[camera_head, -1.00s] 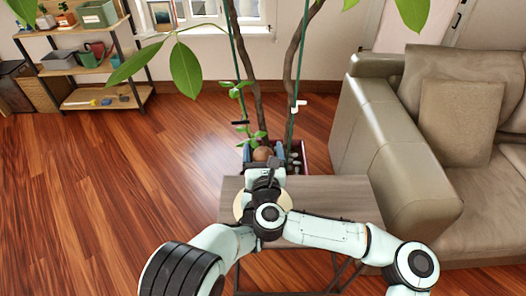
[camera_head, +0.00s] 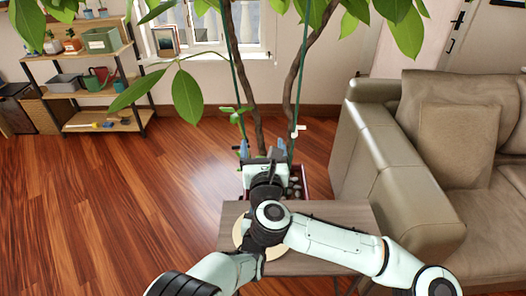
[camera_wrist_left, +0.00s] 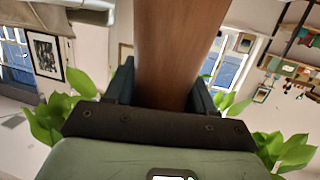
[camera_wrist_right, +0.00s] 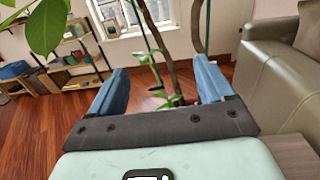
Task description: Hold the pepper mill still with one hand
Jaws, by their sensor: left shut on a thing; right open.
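The pepper mill (camera_wrist_left: 172,45) shows in the left wrist view as a brown wooden body filling the space between the fingers. My left gripper (camera_wrist_left: 162,88) is shut on it, a dark finger on each side. In the head view the mill and left gripper are hidden behind my arms. My right gripper (camera_head: 263,148) is above the table's far side in the head view. Its blue fingers are spread wide. In the right wrist view my right gripper (camera_wrist_right: 161,78) is open, with nothing held between its fingers.
A small wooden table (camera_head: 345,222) bears a round cream board (camera_head: 239,232), partly covered by my arms. A potted tree (camera_head: 250,100) stands behind it. A leather sofa (camera_head: 385,165) is close on the right. A shelf (camera_head: 105,125) stands far left. The floor (camera_head: 130,200) to the left is clear.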

